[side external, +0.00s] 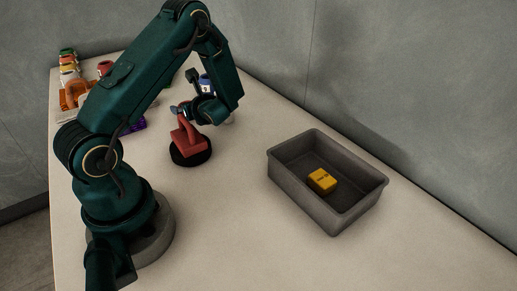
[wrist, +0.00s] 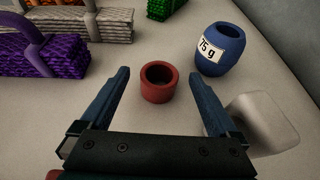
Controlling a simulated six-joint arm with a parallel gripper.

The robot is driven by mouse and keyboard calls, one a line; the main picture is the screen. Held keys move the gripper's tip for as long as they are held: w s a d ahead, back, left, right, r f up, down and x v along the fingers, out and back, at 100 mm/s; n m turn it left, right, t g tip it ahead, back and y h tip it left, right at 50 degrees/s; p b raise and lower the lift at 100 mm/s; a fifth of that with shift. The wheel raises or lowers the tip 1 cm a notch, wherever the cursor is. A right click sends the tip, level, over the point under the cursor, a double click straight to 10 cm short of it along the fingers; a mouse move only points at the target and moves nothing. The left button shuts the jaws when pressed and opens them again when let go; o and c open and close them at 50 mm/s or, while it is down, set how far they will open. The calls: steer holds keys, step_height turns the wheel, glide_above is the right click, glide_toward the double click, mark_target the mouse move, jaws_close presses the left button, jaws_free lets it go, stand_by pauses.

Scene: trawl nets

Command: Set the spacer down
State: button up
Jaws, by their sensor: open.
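The spacer appears to be the short red hollow ring (wrist: 159,93), upright on the pale table in the wrist view. My gripper (wrist: 159,74) is open, with its two blue-grey fingers on either side of the ring. A gap shows between the ring and each finger, so neither touches it. In the side view my gripper (side external: 177,110) is small and low over the table, above a red piece on a black round base. I cannot pick out the ring in the side view; my arm or the red piece may hide it.
A blue "75 g" barrel (wrist: 219,50) and a pale rounded block (wrist: 262,118) stand right of the ring. The red piece (side external: 187,140) stands near my gripper. A grey bin (side external: 290,189) holds a yellow block (side external: 322,180); the front table is clear.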

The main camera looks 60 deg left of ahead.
step_height(320, 180, up, 7)
steer(key=s+d+r+n+t+h, duration=0.1)
steer(key=d+n+h, duration=0.3)
steer(key=d, duration=0.6)
steer(key=s+d+r+n+t+h, duration=0.2)
steer(key=s+d+r+n+h, duration=0.1)
steer(key=d+n, duration=0.5)
steer(key=s+d+r+n+t+h, duration=0.1)
steer(key=s+d+n+h, duration=0.3)
steer(key=d, duration=1)
steer(key=r+n+h, duration=0.1)
steer(key=n+h, duration=0.1)
steer(key=shift+n+t, duration=0.3)
steer(key=shift+t, duration=0.1)
